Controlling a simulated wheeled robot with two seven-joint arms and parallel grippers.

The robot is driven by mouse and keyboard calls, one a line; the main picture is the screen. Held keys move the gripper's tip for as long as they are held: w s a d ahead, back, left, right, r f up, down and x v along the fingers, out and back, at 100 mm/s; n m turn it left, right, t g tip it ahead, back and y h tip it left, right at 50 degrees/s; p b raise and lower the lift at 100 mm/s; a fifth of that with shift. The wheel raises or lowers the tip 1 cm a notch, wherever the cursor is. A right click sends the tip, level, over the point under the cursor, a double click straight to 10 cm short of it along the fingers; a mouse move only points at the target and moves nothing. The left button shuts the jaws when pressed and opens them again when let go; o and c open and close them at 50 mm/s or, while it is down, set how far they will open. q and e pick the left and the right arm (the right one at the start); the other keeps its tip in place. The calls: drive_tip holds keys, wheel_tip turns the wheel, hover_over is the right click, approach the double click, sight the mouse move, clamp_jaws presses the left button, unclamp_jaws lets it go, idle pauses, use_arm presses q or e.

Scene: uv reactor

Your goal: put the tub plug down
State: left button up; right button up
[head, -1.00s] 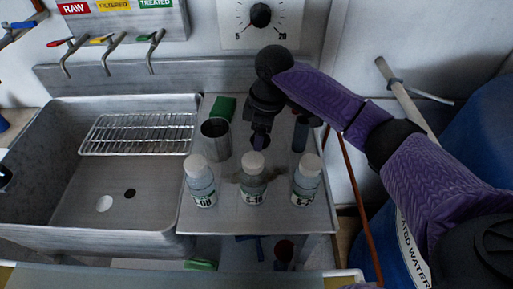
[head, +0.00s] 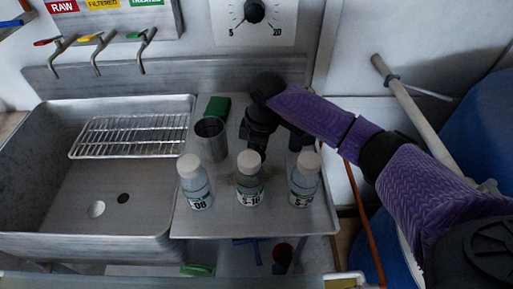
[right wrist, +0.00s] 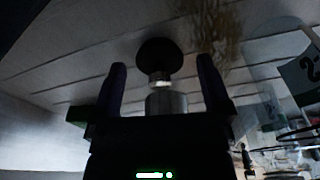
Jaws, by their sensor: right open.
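My right gripper (head: 252,150) points down at the steel counter (head: 225,226), behind the middle bottle in the head view. In the right wrist view, its two fingers (right wrist: 161,68) stand apart. Between them is what looks like the tub plug, a dark round disc (right wrist: 158,53) with a metal stem and a metal cylinder (right wrist: 166,103). The fingers show gaps on both sides of it. It seems to rest on the counter, but the contact is too dark to be sure. The plug is hidden in the head view. My left gripper is out of view.
Three white-capped bottles (head: 196,188), (head: 249,185), (head: 304,183) line the counter's front. A metal cup (head: 211,140) and green sponge (head: 217,107) stand left of my gripper. The sink (head: 60,238) with a wire rack (head: 130,137) lies left. A blue barrel (head: 480,130) is at right.

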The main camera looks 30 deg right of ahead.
sight(262, 156)
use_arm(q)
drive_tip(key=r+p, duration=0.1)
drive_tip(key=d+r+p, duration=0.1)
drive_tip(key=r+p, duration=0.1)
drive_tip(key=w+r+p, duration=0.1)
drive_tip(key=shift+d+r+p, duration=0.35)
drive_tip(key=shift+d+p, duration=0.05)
use_arm(e)
wheel_tip(262, 156, up, 12)
drive_tip(key=d, duration=0.1)
drive_tip(key=shift+s+r, duration=0.2)
drive_tip(key=shift+s, duration=0.25)
